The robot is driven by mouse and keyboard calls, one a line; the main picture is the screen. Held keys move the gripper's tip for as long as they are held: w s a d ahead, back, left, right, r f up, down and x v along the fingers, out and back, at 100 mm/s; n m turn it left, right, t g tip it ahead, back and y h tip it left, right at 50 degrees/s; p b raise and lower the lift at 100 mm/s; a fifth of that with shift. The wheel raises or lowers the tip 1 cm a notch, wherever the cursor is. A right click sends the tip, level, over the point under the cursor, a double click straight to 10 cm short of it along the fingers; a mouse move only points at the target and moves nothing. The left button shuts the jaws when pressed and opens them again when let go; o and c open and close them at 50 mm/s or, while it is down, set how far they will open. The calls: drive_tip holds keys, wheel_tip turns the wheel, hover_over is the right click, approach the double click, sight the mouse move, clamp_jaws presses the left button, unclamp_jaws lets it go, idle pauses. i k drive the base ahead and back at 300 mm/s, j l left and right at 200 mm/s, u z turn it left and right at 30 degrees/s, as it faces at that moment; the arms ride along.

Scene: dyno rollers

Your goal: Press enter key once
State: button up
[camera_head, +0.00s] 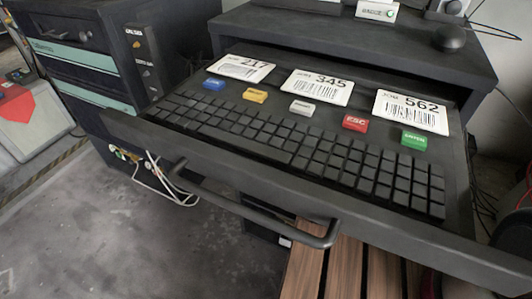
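The enter key is most likely the green key (414,140) at the right end of a row of large coloured keys. Its small white lettering looks like "ENTER". To its left are a red key (355,123) marked ESC, a white key (302,108), a yellow key (255,95) and a blue key (214,84). The row lies behind a black keyboard (300,150) in a pulled-out drawer (330,200). Nothing covers the green key. My gripper is not in view.
Barcode cards (317,87) lie behind the coloured keys. The drawer has a protruding bar handle (255,212). A dark cabinet top (370,40) overhangs the drawer's back and carries a black mouse (450,38). A wooden slatted surface (345,270) is below. Open floor (110,235) lies left.

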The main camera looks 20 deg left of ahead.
sight(420, 142)
drive_tip(key=k+j, duration=0.2)
drive_tip(key=k, duration=0.25)
drive_tip(key=k+j, duration=0.25)
drive_tip(key=k, duration=0.2)
drive_tip(key=k+u, duration=0.2)
drive_tip(key=u, duration=0.5)
